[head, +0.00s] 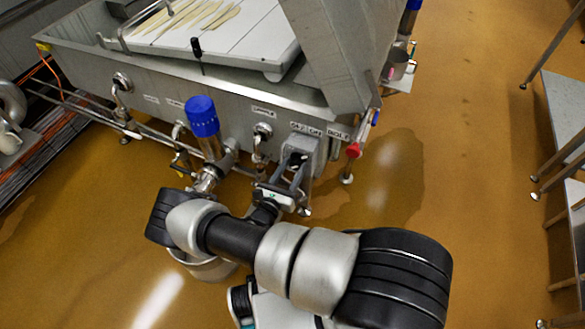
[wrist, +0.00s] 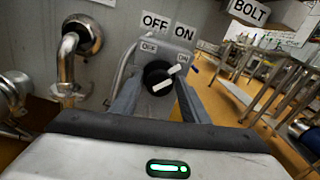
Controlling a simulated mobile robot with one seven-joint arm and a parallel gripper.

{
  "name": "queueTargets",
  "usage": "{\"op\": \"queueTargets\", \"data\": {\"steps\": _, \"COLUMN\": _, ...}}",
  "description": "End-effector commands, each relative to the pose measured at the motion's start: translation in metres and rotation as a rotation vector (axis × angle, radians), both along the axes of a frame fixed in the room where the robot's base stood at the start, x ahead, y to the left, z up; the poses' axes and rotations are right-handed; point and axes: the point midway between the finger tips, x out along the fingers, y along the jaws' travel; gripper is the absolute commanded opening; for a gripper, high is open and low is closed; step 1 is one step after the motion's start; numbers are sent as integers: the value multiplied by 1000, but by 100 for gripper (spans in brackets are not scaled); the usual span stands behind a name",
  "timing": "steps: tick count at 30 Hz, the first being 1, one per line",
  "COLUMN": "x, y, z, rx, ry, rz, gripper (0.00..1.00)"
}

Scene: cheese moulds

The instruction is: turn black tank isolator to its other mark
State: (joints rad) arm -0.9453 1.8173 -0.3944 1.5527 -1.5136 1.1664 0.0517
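The black tank isolator (wrist: 157,72) is a round black knob with a white bar, on a grey box (wrist: 150,48) fixed to the tank's side. Small OFF and ON marks sit at the box's upper left and right. The bar slants up to the right, on the ON side. My gripper (wrist: 158,88) is open, with one finger on each side of the knob in the wrist view. I cannot tell whether the fingers touch it. In the head view my gripper (head: 292,168) is in front of the grey box (head: 302,142); the knob is hidden there.
A blue-capped fitting (head: 202,118) and a red valve handle (head: 353,150) stand nearby. Metal tables (head: 562,110) are at the right, with open floor between.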

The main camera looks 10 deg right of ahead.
Motion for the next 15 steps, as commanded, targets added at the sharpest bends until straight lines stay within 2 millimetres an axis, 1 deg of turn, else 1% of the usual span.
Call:
{"op": "queueTargets", "data": {"steps": 1, "x": 0, "y": 0, "z": 0, "rx": 0, "ry": 0, "rz": 0, "gripper": 32}}
{"op": "queueTargets", "data": {"steps": 5, "x": 0, "y": 0, "z": 0, "rx": 0, "ry": 0, "rz": 0, "gripper": 10}}
{"op": "queueTargets", "data": {"steps": 15, "x": 0, "y": 1, "z": -1, "rx": -37, "ry": 27, "rz": -1, "gripper": 10}}
